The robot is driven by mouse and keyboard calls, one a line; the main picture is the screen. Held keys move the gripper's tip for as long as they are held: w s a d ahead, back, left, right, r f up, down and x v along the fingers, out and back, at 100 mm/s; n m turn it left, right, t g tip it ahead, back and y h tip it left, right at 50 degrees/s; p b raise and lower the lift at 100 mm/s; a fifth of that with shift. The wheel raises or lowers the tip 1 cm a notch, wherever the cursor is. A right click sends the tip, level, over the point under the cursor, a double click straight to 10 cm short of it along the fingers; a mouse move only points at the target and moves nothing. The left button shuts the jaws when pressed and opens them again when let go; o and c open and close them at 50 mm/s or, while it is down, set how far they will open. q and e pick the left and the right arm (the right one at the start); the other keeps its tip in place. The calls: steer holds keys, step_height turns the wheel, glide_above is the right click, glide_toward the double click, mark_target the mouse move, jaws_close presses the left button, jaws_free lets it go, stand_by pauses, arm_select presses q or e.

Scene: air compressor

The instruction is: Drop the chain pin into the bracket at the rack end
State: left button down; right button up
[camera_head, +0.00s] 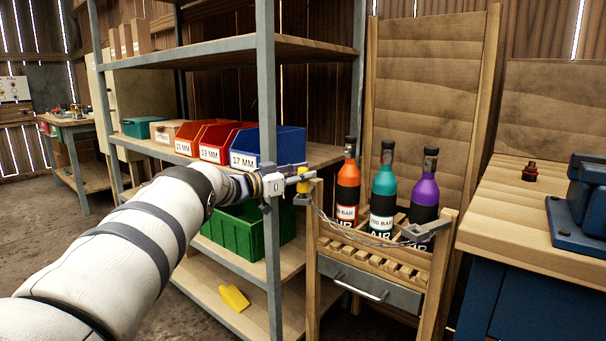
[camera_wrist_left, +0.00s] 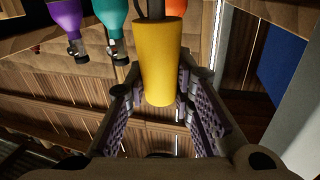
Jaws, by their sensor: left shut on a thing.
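My left gripper (camera_head: 292,183) is shut on the yellow chain pin (camera_head: 303,181), at the left front post of the wooden bottle rack (camera_head: 313,260). In the left wrist view the yellow pin (camera_wrist_left: 160,65) stands between the two ridged fingers of my left gripper (camera_wrist_left: 160,95). A small metal bracket (camera_head: 304,200) sits at the top of that post, just below the pin. I cannot tell whether the pin's lower end is inside it. A grey chain (camera_head: 368,240) sags across the rack front to a grey bracket (camera_head: 427,231) on the right post. My right gripper is not in view.
Orange (camera_head: 347,185), teal (camera_head: 383,190) and purple (camera_head: 425,192) bottles stand in the rack behind the chain. A metal shelf upright (camera_head: 267,120) is close to the left gripper. A workbench (camera_head: 510,215) is at right.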

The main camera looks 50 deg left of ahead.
arm_select(q)
steer(key=shift+f, duration=0.55)
steer(key=shift+f, duration=0.2)
steer(key=c, duration=1.3)
jaws_free()
